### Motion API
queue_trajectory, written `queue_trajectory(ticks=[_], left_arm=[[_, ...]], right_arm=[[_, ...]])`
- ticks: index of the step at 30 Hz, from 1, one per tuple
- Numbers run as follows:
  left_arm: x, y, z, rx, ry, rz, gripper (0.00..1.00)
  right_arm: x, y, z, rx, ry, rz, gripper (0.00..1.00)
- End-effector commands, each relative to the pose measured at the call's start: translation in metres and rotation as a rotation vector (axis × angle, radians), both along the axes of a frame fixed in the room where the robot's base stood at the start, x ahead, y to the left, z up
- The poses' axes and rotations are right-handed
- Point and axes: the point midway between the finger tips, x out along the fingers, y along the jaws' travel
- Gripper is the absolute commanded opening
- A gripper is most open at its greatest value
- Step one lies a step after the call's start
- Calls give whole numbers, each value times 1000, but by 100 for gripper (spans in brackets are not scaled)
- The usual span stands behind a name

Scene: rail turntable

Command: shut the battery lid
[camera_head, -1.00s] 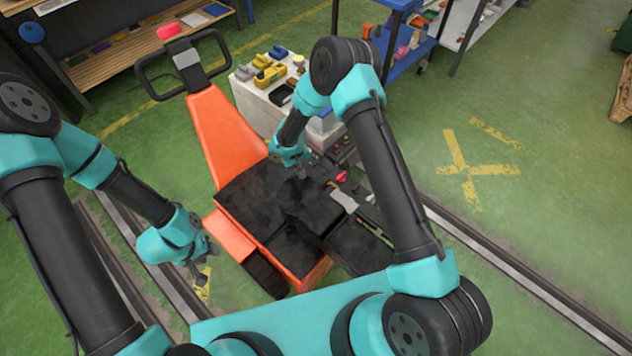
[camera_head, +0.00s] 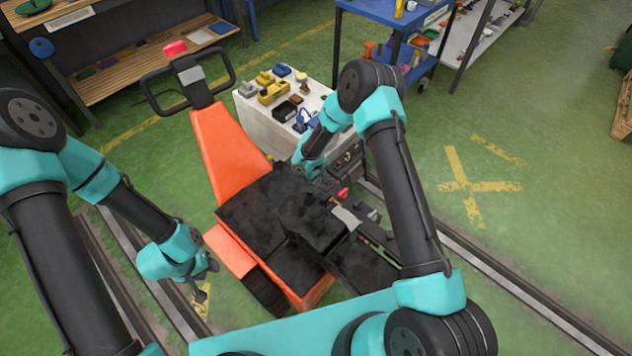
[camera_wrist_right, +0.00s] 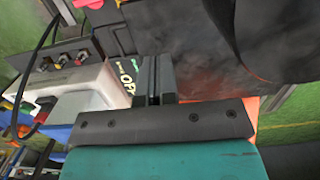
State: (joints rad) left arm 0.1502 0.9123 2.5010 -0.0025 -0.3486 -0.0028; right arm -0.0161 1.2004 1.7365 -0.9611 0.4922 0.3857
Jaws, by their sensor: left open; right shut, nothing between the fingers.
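The orange truck (camera_head: 222,150) stands in the middle of the head view with dark, scuffed black covers on its rear body. The black panel that looks like the battery lid (camera_head: 310,222) lies over this body; I cannot tell whether it is fully down. In the right wrist view a large black panel (camera_wrist_right: 190,40) rises just beyond and right of the fingers. My right gripper (camera_head: 308,172) is shut and empty by the far edge of the covers; its fingers also show in the wrist view (camera_wrist_right: 155,80). My left gripper (camera_head: 208,272) is open and empty, low left of the truck.
A white cabinet (camera_head: 268,125) with small tools on top stands close behind my right gripper. A control panel with knobs (camera_wrist_right: 60,60) is left of the fingers in the wrist view. A blue cart (camera_head: 400,20) stands behind. Rails (camera_head: 520,285) run along the floor.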

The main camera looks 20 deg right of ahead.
Motion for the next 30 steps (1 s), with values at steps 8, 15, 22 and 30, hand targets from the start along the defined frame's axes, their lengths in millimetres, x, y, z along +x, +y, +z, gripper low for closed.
queue_trajectory(ticks=[8, 15, 22, 30], left_arm=[[0, 0, 0, 0, 0, 0, 40], [0, 0, 0, 0, 0, 0, 40], [0, 0, 0, 0, 0, 0, 40], [0, 0, 0, 0, 0, 0, 40]], right_arm=[[-4, -3, -47, 1, 3, -1, 0], [-8, -5, -87, 0, 2, 0, 0], [-10, -6, -114, 0, 1, 0, 0], [-10, -6, -120, 0, 0, 0, 0]])
